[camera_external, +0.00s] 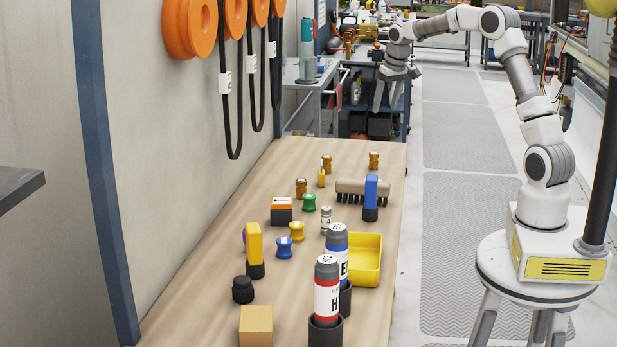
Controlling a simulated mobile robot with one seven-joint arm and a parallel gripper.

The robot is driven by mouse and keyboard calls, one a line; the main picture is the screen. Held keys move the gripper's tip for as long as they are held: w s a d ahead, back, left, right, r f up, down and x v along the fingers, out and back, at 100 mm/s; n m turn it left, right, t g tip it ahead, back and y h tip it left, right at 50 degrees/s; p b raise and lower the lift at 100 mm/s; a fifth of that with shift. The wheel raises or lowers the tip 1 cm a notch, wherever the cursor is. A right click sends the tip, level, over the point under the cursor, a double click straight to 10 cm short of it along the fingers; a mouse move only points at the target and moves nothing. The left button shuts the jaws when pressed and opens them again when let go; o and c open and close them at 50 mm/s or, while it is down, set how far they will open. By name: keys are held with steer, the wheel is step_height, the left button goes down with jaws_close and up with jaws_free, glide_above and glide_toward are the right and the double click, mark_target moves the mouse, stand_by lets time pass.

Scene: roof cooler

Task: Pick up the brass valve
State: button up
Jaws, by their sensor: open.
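Three small brass-coloured pieces stand on the wooden table: one at the far right corner (374,160), one at the far middle (327,163), and one nearer and to the left (301,188). They are too small for me to tell which is the brass valve. My gripper (387,103) hangs fingers down, open and empty, above and beyond the table's far edge, in front of a background workbench. It is apart from all three brass pieces.
The wooden table (200,310) holds a brush (352,194), a blue-topped block (371,192), a yellow tray (378,262), two tall canisters (327,285) (337,245), spools and small boxes. Orange reels (190,28) hang on the left wall. The aisle floor (455,215) is clear.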

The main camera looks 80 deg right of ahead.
mark_target(374, 153)
steer(key=b+x, duration=0.1)
steer(key=x, duration=1.7)
steer(key=shift+f, duration=0.4)
jaws_close()
